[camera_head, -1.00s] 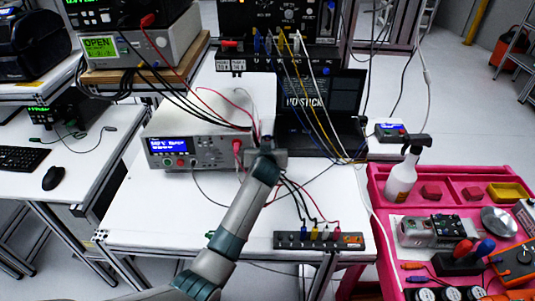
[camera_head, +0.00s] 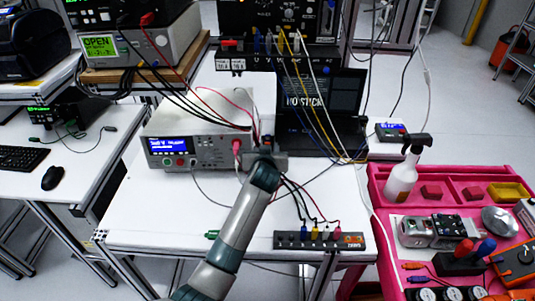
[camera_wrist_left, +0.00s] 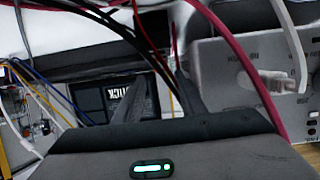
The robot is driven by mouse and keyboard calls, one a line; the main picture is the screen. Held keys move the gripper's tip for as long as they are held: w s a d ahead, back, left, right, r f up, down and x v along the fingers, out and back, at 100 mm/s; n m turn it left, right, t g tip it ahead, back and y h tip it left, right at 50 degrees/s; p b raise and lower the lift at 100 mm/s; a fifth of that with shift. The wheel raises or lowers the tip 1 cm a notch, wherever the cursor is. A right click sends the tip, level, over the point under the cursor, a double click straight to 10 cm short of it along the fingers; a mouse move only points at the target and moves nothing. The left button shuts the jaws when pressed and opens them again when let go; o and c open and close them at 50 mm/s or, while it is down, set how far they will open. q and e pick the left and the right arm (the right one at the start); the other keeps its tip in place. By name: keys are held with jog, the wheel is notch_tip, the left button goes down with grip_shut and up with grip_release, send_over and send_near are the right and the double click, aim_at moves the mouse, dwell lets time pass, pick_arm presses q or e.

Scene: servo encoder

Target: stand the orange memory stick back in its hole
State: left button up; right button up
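I cannot surely make out the orange memory stick or its hole. A dark strip (camera_head: 300,241) on the front of the white table has colored plugs and a small orange patch at its right end. The laptop (camera_head: 335,105) shows "NO STICK" on its screen. My left gripper (camera_head: 266,143) is in front of the laptop, beside the right end of the grey bench instrument (camera_head: 195,140). In the left wrist view, cables cross my left gripper's fingers (camera_wrist_left: 155,108), and whether it holds anything is unclear. My right gripper is out of view.
Red, black, yellow and white cables hang around my left gripper. A pink tray (camera_head: 376,190) at the right holds a spray bottle (camera_head: 402,178), tools and small parts. A small green item (camera_head: 211,234) lies at the table's front left. The table's left front is mostly clear.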

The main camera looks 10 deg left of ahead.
pick_arm(q)
jog(key=b+v, duration=0.2)
jog(key=v, duration=1.2)
dwell(0.6)
jog(key=shift+f, duration=0.1)
